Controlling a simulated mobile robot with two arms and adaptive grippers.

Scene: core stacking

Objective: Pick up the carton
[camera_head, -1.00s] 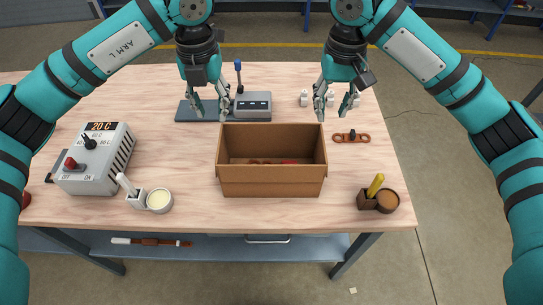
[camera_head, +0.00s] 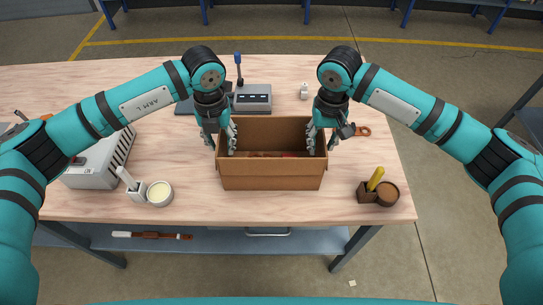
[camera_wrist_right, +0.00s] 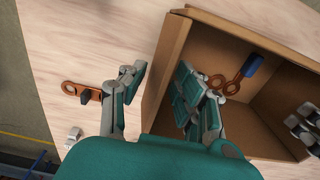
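The carton (camera_head: 272,178) is an open brown box standing on the wooden table. In the right wrist view its wall (camera_wrist_right: 163,75) passes between the fingers of my right gripper (camera_wrist_right: 160,110), one outside and one inside, with gaps. In the head view my right gripper (camera_head: 323,142) is at the carton's right wall, open. My left gripper (camera_head: 221,143) is at the left wall, its fingers apart on either side of it. Inside the carton are an orange-brown part (camera_wrist_right: 225,84) and a blue-tipped tool (camera_wrist_right: 250,66); the front wall hides most of them in the head view.
A grey control box (camera_head: 95,165) stands at the left. An orange link (camera_head: 361,131) lies right of the carton. A grey device (camera_head: 252,98) stands behind.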

